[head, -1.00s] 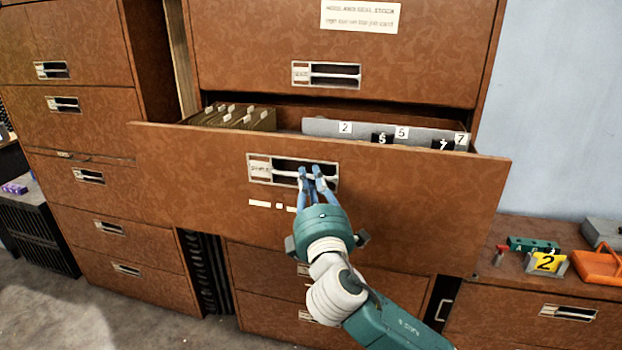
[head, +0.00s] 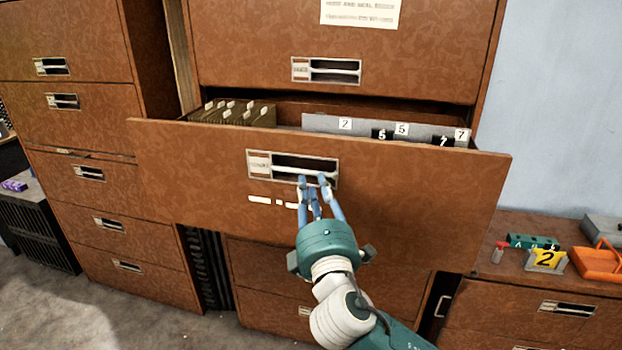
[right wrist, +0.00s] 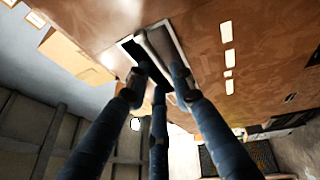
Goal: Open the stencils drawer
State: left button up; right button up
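The stencils drawer (head: 400,195) is a wide brown drawer pulled well out of the middle cabinet. Inside it, hanging folders (head: 240,113) are at the left and grey number stencils (head: 320,123) at the right. Its metal pull handle (head: 308,169) sits in a recessed plate with a label too blurred to read. My right gripper (head: 313,182) has its blue fingers spread just in front of the handle's lower edge. In the right wrist view the spread fingers (right wrist: 158,80) are close to the handle (right wrist: 152,48), without closing on it. My left gripper is not in view.
A shut drawer (head: 400,40) is above the open one, and more drawers are below. Another cabinet (head: 80,130) stands at the left.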

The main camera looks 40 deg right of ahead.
jog(key=v, duration=0.3)
jog(key=shift+s, duration=0.25)
jog(key=shift+f, duration=0.1)
